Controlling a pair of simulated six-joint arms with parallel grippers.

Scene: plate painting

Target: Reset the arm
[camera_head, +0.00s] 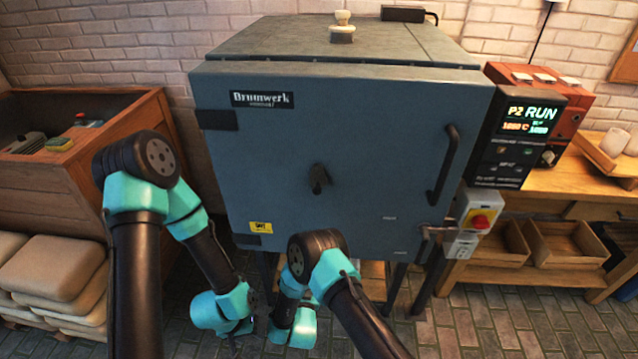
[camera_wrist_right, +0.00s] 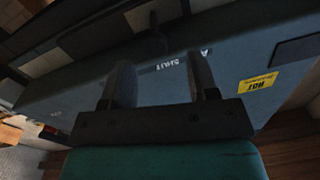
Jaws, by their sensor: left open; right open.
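My left arm comes in from the left, bends over and reaches down. Its gripper (camera_head: 256,322) is a small dark shape low in front of the kiln, open, and I make out nothing held in it. My right arm bends the same way beside it, and its gripper is mostly hidden behind its own links in the head view. In the right wrist view my right gripper (camera_wrist_right: 162,82) has its two dark fingers apart with nothing between them. Beyond the fingers is the blue-grey kiln (camera_head: 345,140), whose door is shut.
A control box (camera_head: 515,140) reads "P2 RUN" right of the kiln. A red-yellow switch (camera_head: 480,220) sits below it. A wooden bench (camera_head: 590,195) stands at the right. A wooden bin (camera_head: 60,180) and stacked sacks (camera_head: 55,268) are at the left. Brick floor shows below.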

